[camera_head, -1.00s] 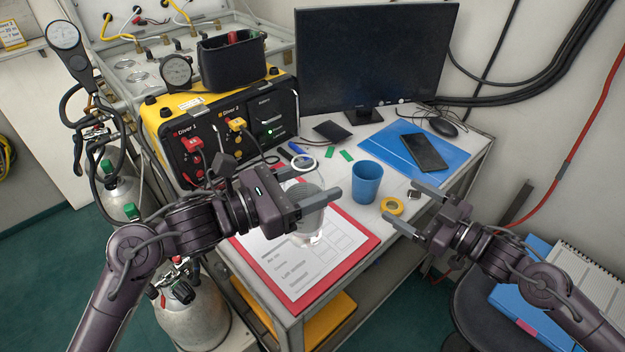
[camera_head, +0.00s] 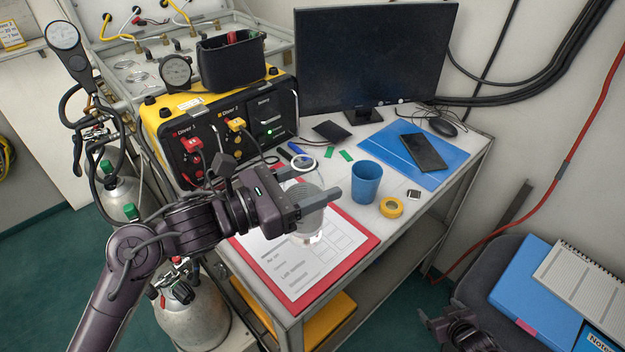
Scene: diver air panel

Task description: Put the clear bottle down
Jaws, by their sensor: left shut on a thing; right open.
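The clear bottle (camera_head: 309,222) is see-through and hard to make out. It is above or on the red clipboard (camera_head: 348,268) with a printed white form, at the table's front. My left gripper (camera_head: 314,192) is shut on it, and the fingers and hand hide part of it. I cannot tell whether the bottle's base touches the clipboard. My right gripper (camera_head: 440,325) is open and empty, low at the bottom edge by the chair, away from the table.
A blue cup (camera_head: 367,182) and a yellow tape roll (camera_head: 391,208) stand just right of the clipboard. The diver panel (camera_head: 240,125) is behind on the left, the monitor (camera_head: 375,55) at the back. A blue folder (camera_head: 440,165) holds a black phone (camera_head: 424,152).

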